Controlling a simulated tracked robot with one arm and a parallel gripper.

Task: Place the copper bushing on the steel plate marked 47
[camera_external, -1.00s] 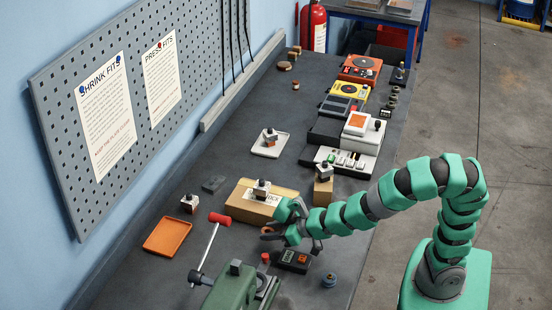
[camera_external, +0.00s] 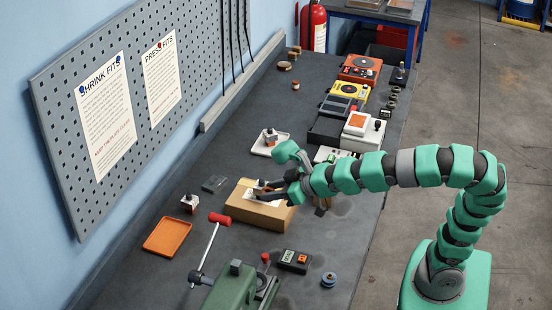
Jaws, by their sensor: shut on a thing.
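My gripper (camera_external: 270,189) is shut on a small steel block with a dark knob, on or just above the tan box (camera_external: 262,213) with a white label. The fingers hide most of the block. A small copper-brown cylinder (camera_external: 295,86) stands on the far left of the bench and may be the copper bushing, but it is too small to be sure. I cannot read a 47 anywhere, so I cannot tell which piece is the steel plate.
Devices line the right edge.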

